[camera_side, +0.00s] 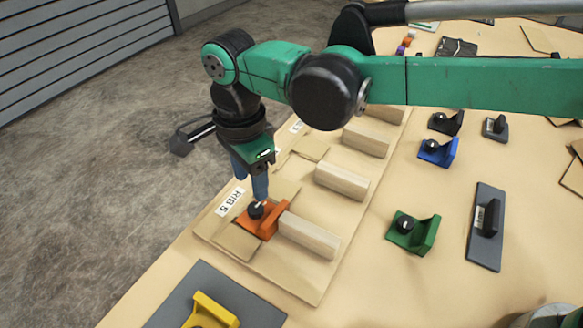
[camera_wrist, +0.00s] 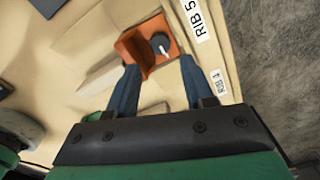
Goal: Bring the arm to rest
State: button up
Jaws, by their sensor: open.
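My gripper (camera_side: 257,195) points down above the near end of the wooden board, beside the RIB 5 label. Its two blue fingers are apart and empty, with their tips close to the orange bracket (camera_side: 269,226) in the side view. In the wrist view the open gripper (camera_wrist: 160,65) shows its tips near the orange bracket (camera_wrist: 130,46), which has a black knob (camera_wrist: 160,43) on its base. I cannot tell whether a finger touches the bracket. The bracket stands on the board against the end of a pale wooden block (camera_side: 309,235).
The wooden board (camera_side: 318,284) carries several pale blocks in a row. A green bracket (camera_side: 416,233), a blue bracket (camera_side: 437,153) and a black bracket on a grey plate (camera_side: 480,255) stand to the right. A yellow bracket (camera_side: 208,312) stands at the front on a dark mat (camera_side: 195,280).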

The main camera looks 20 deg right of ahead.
jog(key=shift+r, duration=0.1)
jog(key=w+d+r+n+t+y, duration=0.1)
jog(key=d+r+n+t, duration=0.2)
jog(key=d, duration=0.5)
jog(key=w+d+r+n, duration=0.1)
jog(key=d+r+n, duration=0.1)
jog(key=d+r, duration=0.45)
jog(key=s+d+f+n+t, duration=0.2)
jog(key=s+d+n, duration=0.2)
jog(key=d, duration=0.4)
jog(key=s+d+f+n+t+h, duration=0.1)
jog(key=s+d+n+t, duration=0.1)
jog(key=d, duration=0.7)
jog(key=shift+s+f+n, duration=0.4)
jog(key=shift+s+n, duration=0.5)
jog(key=shift+s, duration=0.2)
